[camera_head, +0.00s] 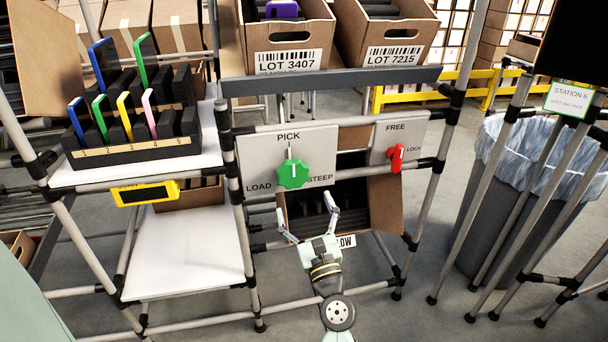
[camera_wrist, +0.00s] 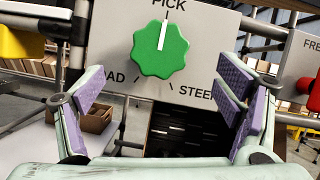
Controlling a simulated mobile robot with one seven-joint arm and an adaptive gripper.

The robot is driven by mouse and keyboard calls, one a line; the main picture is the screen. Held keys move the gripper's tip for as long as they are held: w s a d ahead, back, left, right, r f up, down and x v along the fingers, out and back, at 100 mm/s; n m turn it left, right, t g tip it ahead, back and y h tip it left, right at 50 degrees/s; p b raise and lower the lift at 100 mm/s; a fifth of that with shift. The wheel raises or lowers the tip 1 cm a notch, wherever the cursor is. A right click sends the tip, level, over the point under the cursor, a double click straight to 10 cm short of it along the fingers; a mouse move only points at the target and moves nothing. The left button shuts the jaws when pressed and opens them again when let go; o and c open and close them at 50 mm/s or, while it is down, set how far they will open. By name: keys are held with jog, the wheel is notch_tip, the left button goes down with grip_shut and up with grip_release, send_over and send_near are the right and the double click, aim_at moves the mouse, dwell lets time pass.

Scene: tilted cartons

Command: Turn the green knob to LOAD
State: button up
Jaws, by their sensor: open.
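The green knob (camera_head: 293,174) is a scalloped dial on a grey panel (camera_head: 262,150) marked PICK at the top, LOAD at lower left and STEEP at lower right. In the wrist view the knob (camera_wrist: 160,49) shows a white pointer line that points up at PICK. My gripper (camera_head: 307,213) is below the knob in the head view, with its fingers apart and nothing between them. In the wrist view my gripper (camera_wrist: 165,90) has its purple-padded fingers spread to either side, below and in front of the knob, apart from it.
A red knob (camera_head: 397,157) on a FREE/LOCK panel is to the right. A tilted carton (camera_head: 385,200) sits behind and below the panel. Rack posts (camera_head: 232,150) and shelves with colored items stand at left. Cartons LOT 3407 (camera_head: 288,40) and LOT 7215 (camera_head: 395,35) are above.

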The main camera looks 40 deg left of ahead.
aim_at(294, 176)
jog(key=p+x, duration=0.2)
jog(key=x, duration=0.7)
jog(key=shift+a+r, duration=0.1)
jog(key=shift+a, duration=0.05)
jog(key=c, duration=1.2)
